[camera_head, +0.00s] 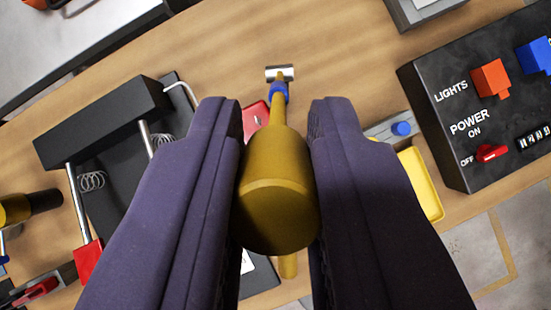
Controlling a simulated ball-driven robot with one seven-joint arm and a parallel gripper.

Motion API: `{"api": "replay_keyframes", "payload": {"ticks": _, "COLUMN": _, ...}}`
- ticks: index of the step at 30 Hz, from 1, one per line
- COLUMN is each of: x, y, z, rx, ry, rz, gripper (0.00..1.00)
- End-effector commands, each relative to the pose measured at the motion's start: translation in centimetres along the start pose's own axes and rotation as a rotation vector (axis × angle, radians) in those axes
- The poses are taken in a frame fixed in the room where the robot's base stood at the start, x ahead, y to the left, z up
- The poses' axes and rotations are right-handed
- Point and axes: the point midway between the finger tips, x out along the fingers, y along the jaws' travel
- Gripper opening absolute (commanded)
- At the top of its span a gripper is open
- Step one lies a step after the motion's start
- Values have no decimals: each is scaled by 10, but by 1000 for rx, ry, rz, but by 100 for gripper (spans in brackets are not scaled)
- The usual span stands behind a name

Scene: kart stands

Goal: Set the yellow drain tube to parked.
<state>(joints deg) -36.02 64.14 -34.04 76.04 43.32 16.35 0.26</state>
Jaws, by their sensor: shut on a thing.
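The yellow drain tube (277,190) is between the two dark padded fingers of my gripper (272,120), which is shut on it. Its wide rounded end faces the camera, and its thin neck runs away to a blue collar (279,92). Past the collar is a small silver metal piece (280,73) at the wooden top. A short yellow piece (288,266) shows below the wide end; I cannot tell if it belongs to the same tube. The fingers hide the tube's sides. No parked marking is readable.
A black stand with springs and a red-tipped lever (88,262) is close on the left. A black control box (465,110) with red and blue switches is at right. A yellow tray (420,185) sits right of the fingers. The wooden top (220,60) is bare beyond the tube.

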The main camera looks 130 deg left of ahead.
Motion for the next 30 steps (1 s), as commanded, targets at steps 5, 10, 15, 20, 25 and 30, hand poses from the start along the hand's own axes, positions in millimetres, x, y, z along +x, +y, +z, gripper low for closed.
{"api": "replay_keyframes", "payload": {"ticks": 5, "x": 1, "y": -1, "z": -9, "rx": 1, "ry": 6, "rz": -2, "gripper": 0}}
{"api": "replay_keyframes", "payload": {"ticks": 10, "x": 2, "y": -2, "z": -11, "rx": 2, "ry": 6, "rz": -2, "gripper": 0}}
{"api": "replay_keyframes", "payload": {"ticks": 15, "x": 2, "y": -2, "z": -11, "rx": 2, "ry": 6, "rz": -2, "gripper": 0}}
{"api": "replay_keyframes", "payload": {"ticks": 20, "x": 1, "y": -2, "z": -12, "rx": 2, "ry": 6, "rz": -2, "gripper": 0}}
{"api": "replay_keyframes", "payload": {"ticks": 25, "x": 2, "y": -2, "z": -11, "rx": 1, "ry": 4, "rz": -2, "gripper": 47}}
{"api": "replay_keyframes", "payload": {"ticks": 30, "x": 2, "y": -1, "z": -10, "rx": 1, "ry": 3, "rz": -1, "gripper": 47}}
